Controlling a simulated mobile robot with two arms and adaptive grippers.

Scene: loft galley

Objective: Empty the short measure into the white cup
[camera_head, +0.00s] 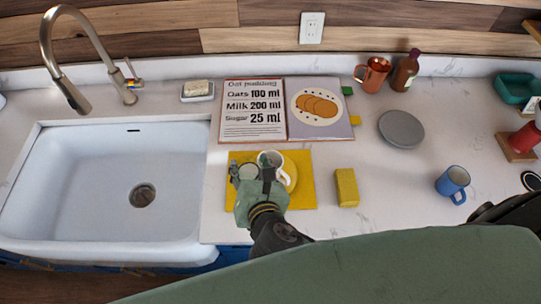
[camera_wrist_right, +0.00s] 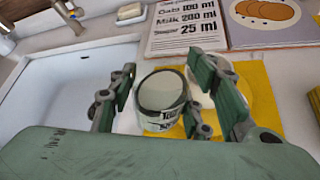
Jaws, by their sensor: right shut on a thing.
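My right gripper (camera_head: 251,172) is shut on a small round measure (camera_head: 248,167). In the right wrist view the measure (camera_wrist_right: 162,92) stands about upright between the green fingers, its open top facing the camera. Its dark lettering is partly hidden, and I cannot tell what is inside. The white cup (camera_head: 271,156) is just right of the measure, on a yellow plate (camera_head: 290,174) over a yellow mat (camera_head: 304,190). The fingers hide part of the cup, and I cannot tell whether measure and cup touch. My left gripper is not in view.
A white sink (camera_head: 85,180) with a tap lies to the left. Behind the mat is an open recipe book (camera_head: 252,112). A yellow sponge (camera_head: 347,187), grey plate (camera_head: 401,129), blue mug (camera_head: 453,184), copper mug (camera_head: 373,75) and bottle (camera_head: 405,72) stand to the right.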

